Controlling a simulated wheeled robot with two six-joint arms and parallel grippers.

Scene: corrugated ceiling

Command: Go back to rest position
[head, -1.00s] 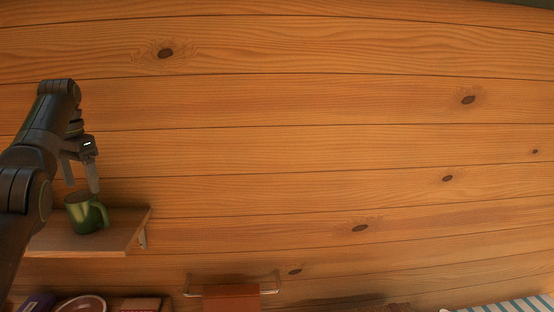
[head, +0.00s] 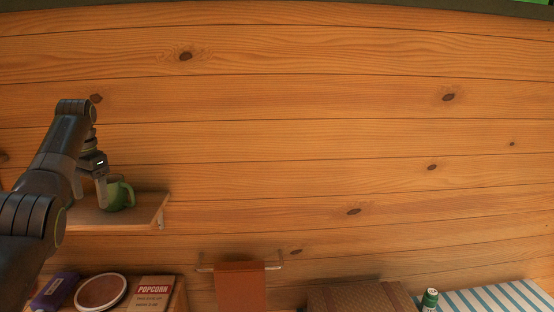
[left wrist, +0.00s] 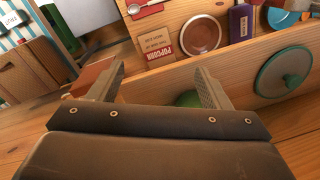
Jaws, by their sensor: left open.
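My left gripper (head: 90,190) is at the left of the head view, pointing down, with its fingers apart and nothing seen between them. A green mug (head: 122,196) stands upright on a small wooden wall shelf (head: 130,217), just right of the fingers in the picture. The near finger partly covers the mug's left side. In the left wrist view the open fingers (left wrist: 162,82) show, and a green piece of the mug (left wrist: 187,98) appears beyond the gripper body, mostly hidden. Whether finger and mug touch cannot be told. My right gripper is not in view.
Below the shelf are a purple packet (head: 54,290), a round plate (head: 100,292) and a popcorn box (head: 153,292). A brown towel (head: 240,287) hangs on a rail. A wicker basket (head: 360,297) and a green can (head: 430,299) stand lower right. The plank wall is bare.

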